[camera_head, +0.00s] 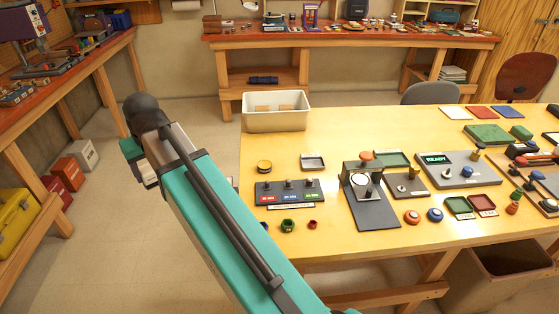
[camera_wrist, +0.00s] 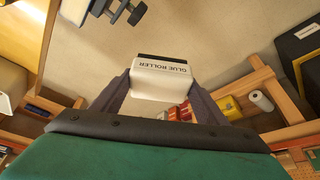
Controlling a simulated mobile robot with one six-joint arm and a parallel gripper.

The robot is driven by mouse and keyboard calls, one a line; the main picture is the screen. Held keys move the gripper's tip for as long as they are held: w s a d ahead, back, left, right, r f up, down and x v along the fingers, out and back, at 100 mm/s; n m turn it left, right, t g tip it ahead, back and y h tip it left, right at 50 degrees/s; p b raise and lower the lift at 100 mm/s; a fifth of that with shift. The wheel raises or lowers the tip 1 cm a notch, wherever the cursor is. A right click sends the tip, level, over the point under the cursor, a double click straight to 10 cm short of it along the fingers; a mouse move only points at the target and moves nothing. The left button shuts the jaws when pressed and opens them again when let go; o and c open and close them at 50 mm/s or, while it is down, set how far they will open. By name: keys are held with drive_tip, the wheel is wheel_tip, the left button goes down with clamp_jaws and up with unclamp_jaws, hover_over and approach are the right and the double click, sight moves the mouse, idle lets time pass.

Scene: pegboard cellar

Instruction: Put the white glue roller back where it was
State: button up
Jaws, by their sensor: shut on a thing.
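The white glue roller (camera_wrist: 160,80) is a white block with a dark end and the printed words "GLUE ROLLER", upside down in the wrist view. My gripper (camera_wrist: 160,88) is shut on it, with one dark finger on each side. In the head view my gripper (camera_head: 145,170) hangs over the floor, left of the yellow table (camera_head: 350,130). The arm hides part of it there, and the roller cannot be made out clearly. The place where the roller was before cannot be told from these frames.
A white bin (camera_head: 276,122) stands at the table's back left corner. A panel with several knobs (camera_head: 290,202) and a dark stand (camera_head: 371,212) are on the table. Red boxes (camera_head: 68,173) and a yellow case (camera_head: 20,220) sit low under the left bench. Floor is clear between.

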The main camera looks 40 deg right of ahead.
drive_tip(key=s, duration=0.3)
drive_tip(key=shift+s, duration=0.2)
drive_tip(key=shift+s, duration=0.1)
idle(0.3)
